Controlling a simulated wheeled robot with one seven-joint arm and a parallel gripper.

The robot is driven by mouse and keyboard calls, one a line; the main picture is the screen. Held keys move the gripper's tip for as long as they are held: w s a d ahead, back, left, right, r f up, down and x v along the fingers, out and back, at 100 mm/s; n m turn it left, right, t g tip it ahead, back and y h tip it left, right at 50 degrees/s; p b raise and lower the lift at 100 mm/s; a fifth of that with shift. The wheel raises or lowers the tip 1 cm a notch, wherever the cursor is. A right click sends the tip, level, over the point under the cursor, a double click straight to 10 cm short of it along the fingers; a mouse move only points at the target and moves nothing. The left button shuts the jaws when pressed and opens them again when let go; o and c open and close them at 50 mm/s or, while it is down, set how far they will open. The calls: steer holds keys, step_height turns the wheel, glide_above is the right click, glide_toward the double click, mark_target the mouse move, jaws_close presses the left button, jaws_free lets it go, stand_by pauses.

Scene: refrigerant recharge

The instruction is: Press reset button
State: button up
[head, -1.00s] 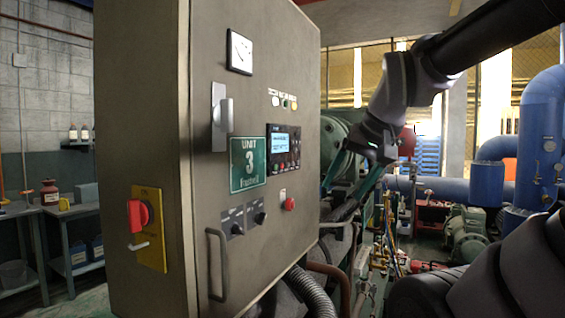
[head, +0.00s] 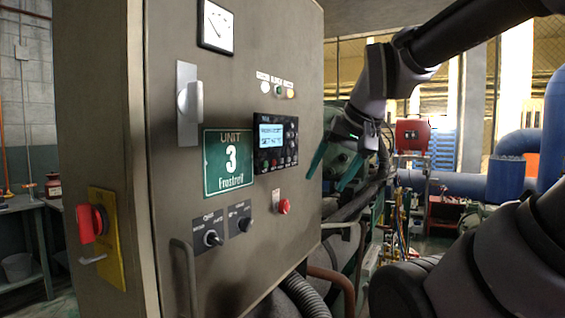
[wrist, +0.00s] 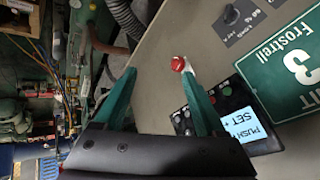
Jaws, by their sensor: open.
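A grey control cabinet carries a black controller (head: 275,143) with a lit screen and small buttons; its fine print is too small to read, and I cannot tell which button is reset. A red round button (head: 284,206) sits below it and also shows in the wrist view (wrist: 179,64). The controller shows in the wrist view too (wrist: 232,118). My gripper (head: 330,178) is open and empty, with teal fingers, to the right of the controller. In the wrist view its fingers (wrist: 158,74) point towards the cabinet face, one overlapping the area between red button and controller; contact cannot be told.
A green Unit 3 sign (head: 228,162) is left of the controller. Small lamps or buttons (head: 278,90) sit above it. Two black selector knobs (head: 212,238), a door handle (head: 186,275) and a yellow-backed red switch (head: 100,225) stick out. Pipes and hoses crowd the right.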

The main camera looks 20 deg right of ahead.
jaws_close()
stand_by(1.5)
